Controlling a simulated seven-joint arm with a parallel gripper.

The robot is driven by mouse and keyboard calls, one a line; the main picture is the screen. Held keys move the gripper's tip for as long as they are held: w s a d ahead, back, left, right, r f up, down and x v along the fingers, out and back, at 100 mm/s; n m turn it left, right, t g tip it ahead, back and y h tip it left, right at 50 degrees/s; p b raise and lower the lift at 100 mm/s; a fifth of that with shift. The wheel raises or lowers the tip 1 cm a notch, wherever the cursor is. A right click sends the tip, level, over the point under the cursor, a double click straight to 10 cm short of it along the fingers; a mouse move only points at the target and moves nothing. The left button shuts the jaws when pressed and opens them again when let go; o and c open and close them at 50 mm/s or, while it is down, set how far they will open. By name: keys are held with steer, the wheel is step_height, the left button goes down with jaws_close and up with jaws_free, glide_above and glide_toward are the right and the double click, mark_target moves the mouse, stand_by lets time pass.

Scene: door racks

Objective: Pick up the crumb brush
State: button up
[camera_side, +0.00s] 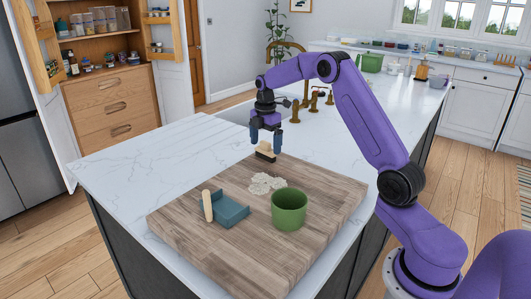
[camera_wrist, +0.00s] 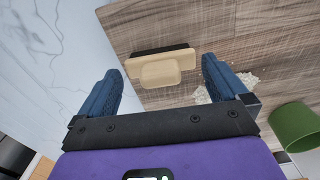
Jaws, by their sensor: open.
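The crumb brush (camera_side: 265,152) lies near the far edge of the wooden board, with a light wooden body and dark bristles along one side. It also shows in the wrist view (camera_wrist: 162,68), ahead of and between my open fingers. My gripper (camera_side: 265,144) is open and empty, pointing down just above the brush. In the wrist view my gripper's blue fingers (camera_wrist: 160,75) stand to either side of the brush's wooden handle. I cannot tell whether they touch it.
The wooden board (camera_side: 180,222) on the white counter (camera_side: 130,175) also holds a pile of crumbs (camera_side: 265,184), a green cup (camera_side: 289,209) and a teal dustpan (camera_side: 229,211) with a wooden handle. Brass taps (camera_side: 315,100) stand behind.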

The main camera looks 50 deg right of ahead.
steer(key=shift+f, duration=1.45)
steer(key=shift+c, duration=0.3)
steer(key=c, duration=0.7)
steer(key=shift+r, duration=0.1)
steer(key=shift+r, duration=0.75)
steer(key=s+a+r, duration=0.2)
steer(key=s+r, duration=0.3)
steer(key=s, duration=0.1)
steer(key=s+a+r, duration=0.2)
steer(key=s+r, duration=0.4)
steer(key=s, duration=0.1)
steer(key=shift+s+a+r, duration=0.15)
steer(key=shift+a+r, duration=0.05)
steer(key=shift+a, duration=0.1)
